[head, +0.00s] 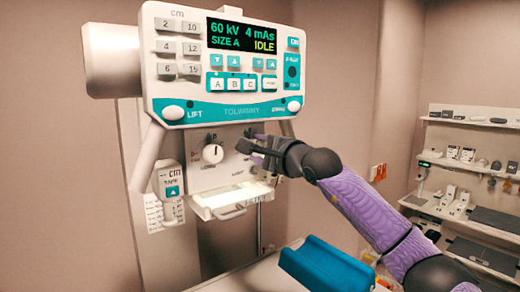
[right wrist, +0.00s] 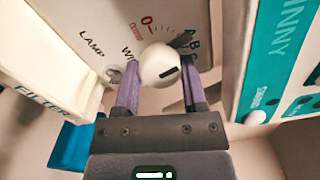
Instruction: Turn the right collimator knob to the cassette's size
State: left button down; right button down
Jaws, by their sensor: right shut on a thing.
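In the right wrist view, the right collimator knob (right wrist: 158,65) is a round white knob with a short black mark, between the two purple fingers of my right gripper (right wrist: 160,88). My right gripper is shut on it. A red "0" and the letters A, B, C are printed on the panel around it; I cannot tell exactly which the mark points to. In the head view, my right gripper (head: 252,148) covers this knob, and the left knob (head: 213,153) stands free beside it. The display (head: 242,36) reads SIZE A and IDLE. I cannot make out a cassette. My left gripper is not in view.
The teal-and-white control console (head: 190,90) hangs just above the knobs. A pale tray (head: 228,201) juts out below them. A blue trough-shaped object (head: 335,262) lies on the table at the bottom. Shelves (head: 470,225) with small devices stand at the right.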

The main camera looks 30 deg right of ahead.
jog(key=shift+c, duration=0.7)
grip_release()
jog(key=shift+a, duration=0.1)
jog(key=s+b, duration=0.6)
jog(key=s, duration=0.4)
jog(key=shift+d, duration=0.45)
